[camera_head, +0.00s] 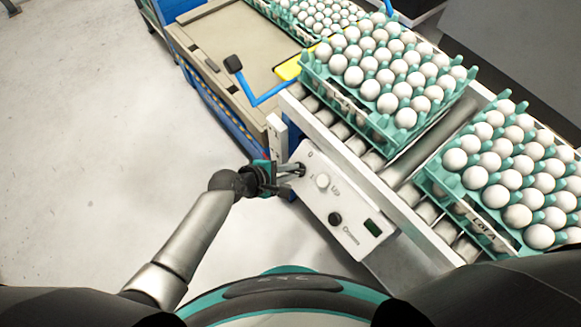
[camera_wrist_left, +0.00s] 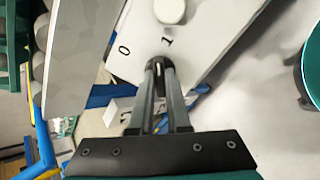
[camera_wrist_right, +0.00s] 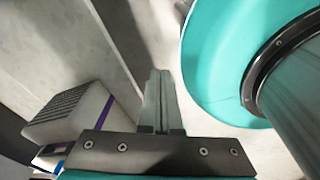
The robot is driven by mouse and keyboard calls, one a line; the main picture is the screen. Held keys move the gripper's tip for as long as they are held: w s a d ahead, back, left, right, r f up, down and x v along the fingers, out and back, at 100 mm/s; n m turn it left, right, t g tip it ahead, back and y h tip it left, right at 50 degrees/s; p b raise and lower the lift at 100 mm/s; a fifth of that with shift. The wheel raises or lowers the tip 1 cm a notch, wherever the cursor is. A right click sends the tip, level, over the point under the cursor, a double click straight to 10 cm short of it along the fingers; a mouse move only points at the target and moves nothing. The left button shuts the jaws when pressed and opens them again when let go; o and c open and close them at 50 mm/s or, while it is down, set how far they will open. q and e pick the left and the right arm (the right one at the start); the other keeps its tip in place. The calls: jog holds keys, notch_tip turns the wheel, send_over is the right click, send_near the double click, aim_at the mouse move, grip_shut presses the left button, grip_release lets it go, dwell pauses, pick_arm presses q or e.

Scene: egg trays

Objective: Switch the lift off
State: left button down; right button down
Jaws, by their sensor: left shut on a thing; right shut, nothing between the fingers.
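The white control panel (camera_head: 345,203) is on the side of the roller conveyor. Its black rotary switch (camera_wrist_left: 160,66) sits by the printed marks 0 and 1 in the left wrist view. The white line on the switch appears to point toward the 1. My left gripper (camera_head: 291,170) is shut on this switch, its fingers hiding part of it; the fingers also show in the left wrist view (camera_wrist_left: 160,80). The panel has a white Up button (camera_head: 322,181) and a black Down button (camera_head: 335,218). My right gripper (camera_wrist_right: 159,85) is shut and empty, away from the panel.
Teal trays of white eggs stand on the conveyor, one nearer the middle (camera_head: 384,132) and one at right (camera_head: 432,172). A blue-sided cart (camera_head: 225,40) with another egg tray stands behind. Floor at left is clear.

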pick_arm(q)
jog(key=shift+n+p, duration=0.4)
jog(key=shift+n, duration=0.2)
jog(key=shift+n+p, duration=0.55)
jog(key=shift+n, duration=0.35)
jog(key=shift+r+n+p, duration=0.1)
jog(key=shift+n+p, duration=0.5)
jog(key=shift+n, duration=0.3)
jog(key=n+p, duration=0.1)
jog(key=n, duration=0.1)
jog(key=shift+n+p, duration=0.35)
jog(key=shift+n, duration=0.05)
jog(key=shift+n+p, duration=0.65)
jog(key=shift+n, duration=0.55)
jog(key=c, duration=1.3)
grip_release()
jog(key=o, duration=0.5)
pick_arm(e)
notch_tip(320, 180, up, 6)
jog(key=s+a, duration=0.1)
jog(key=s, duration=0.1)
jog(key=shift+s+a+g, duration=0.2)
jog(key=shift+s+g, duration=0.05)
jog(key=shift+g, duration=0.05)
